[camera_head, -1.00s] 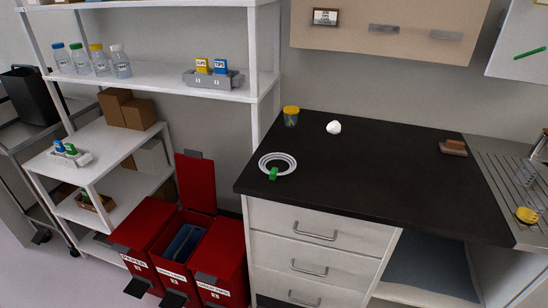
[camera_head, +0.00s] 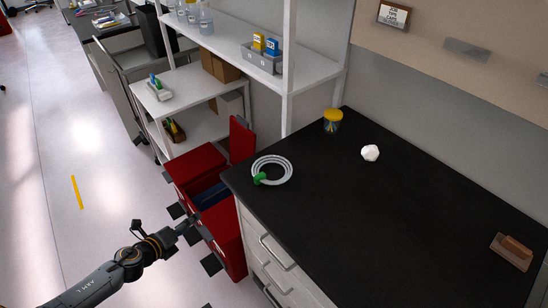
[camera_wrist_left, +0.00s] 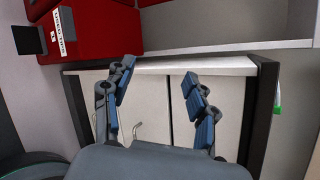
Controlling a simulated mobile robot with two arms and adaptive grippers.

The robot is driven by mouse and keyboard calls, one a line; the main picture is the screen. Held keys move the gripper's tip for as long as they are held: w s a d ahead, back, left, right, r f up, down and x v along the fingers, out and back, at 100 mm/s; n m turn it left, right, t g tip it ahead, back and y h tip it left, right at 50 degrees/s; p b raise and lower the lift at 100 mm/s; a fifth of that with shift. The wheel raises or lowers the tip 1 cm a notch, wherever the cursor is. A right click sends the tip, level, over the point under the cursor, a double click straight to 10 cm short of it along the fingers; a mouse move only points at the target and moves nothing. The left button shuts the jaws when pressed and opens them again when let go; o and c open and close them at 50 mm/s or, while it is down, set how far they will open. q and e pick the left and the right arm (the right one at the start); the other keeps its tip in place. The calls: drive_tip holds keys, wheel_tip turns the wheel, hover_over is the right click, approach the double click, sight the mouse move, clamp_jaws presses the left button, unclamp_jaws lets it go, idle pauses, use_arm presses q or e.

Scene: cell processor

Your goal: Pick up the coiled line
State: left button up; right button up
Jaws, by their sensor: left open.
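The coiled line (camera_head: 286,172) is a pale ring of several loops with a green clip (camera_head: 260,178). It lies flat on the black countertop (camera_head: 345,210), near the left corner. My left gripper (camera_head: 190,226) is low at the left, in front of the red bins and apart from the coil. In the left wrist view my left gripper (camera_wrist_left: 158,72) is open and empty, facing the white drawer fronts (camera_wrist_left: 190,128). A bit of green (camera_wrist_left: 278,97), likely the clip, shows past the dark counter edge there. My right gripper is not in view.
Red bins (camera_head: 195,160) with an open lid stand beside the counter's left end. A yellow-lidded jar (camera_head: 333,122), a white lump (camera_head: 370,153) and a brown block (camera_head: 513,250) are on the counter. White shelves (camera_head: 230,50) stand behind. The countertop around the coil is mostly clear.

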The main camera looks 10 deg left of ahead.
use_arm(q)
drive_tip(key=d+r+m+g+h+p, duration=0.1)
drive_tip(key=d+r+m+h, duration=0.1)
drive_tip(key=d+r+m, duration=0.4)
drive_tip(key=d+r+m+h+p, duration=0.1)
drive_tip(key=r+m+h, duration=0.1)
drive_tip(key=r+m, duration=0.45)
drive_tip(key=d+r+m+g+h+p, duration=0.15)
drive_tip(key=d+r+m, duration=0.25)
drive_tip(key=r, duration=0.5)
drive_tip(key=t+p, duration=0.1)
drive_tip(key=p, duration=0.1)
approach(251, 184)
drive_tip(key=w+d+r, duration=0.2)
drive_tip(key=w+d, duration=0.1)
drive_tip(key=x, duration=0.5)
drive_tip(key=shift+w+a+f+p, duration=0.1)
drive_tip(key=shift+w+f+p, duration=0.2)
drive_tip(key=shift+f, duration=0.2)
drive_tip(key=shift+s, duration=0.1)
drive_tip(key=shift+c, duration=1.2)
clamp_jaws()
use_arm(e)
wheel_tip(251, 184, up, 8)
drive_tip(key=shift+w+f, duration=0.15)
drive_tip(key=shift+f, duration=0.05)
